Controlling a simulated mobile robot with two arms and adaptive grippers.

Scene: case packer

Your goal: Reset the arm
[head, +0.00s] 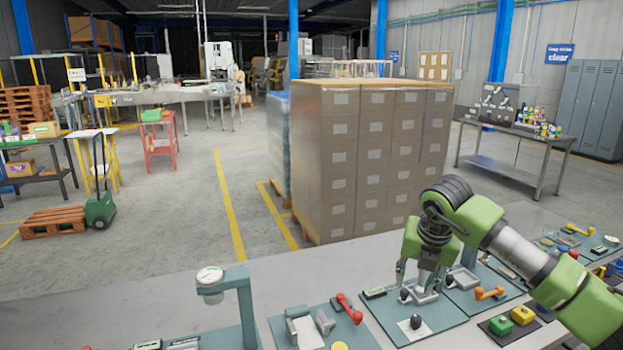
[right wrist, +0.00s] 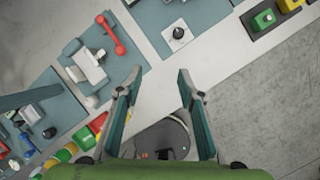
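My right gripper (head: 419,280) is over the bench beside the teal boards, with its fingers pointing down. In the right wrist view the gripper (right wrist: 160,72) has its fingers wide apart with nothing between them. A red-handled lever (head: 349,308) stands on a teal board left of the gripper; it also shows in the right wrist view (right wrist: 113,33). An orange-handled lever (head: 489,293) is right of the gripper. A black knob on a white plate (head: 414,322) is in front of the gripper. I cannot tell which part the task means. My left gripper is not in view.
A gauge on a teal post (head: 240,300) rises at the bench's left. A box with green and yellow buttons (head: 510,322) is at the right. Behind the bench stands a tall stack of cartons (head: 375,160). The bench's left back surface (head: 130,312) is clear.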

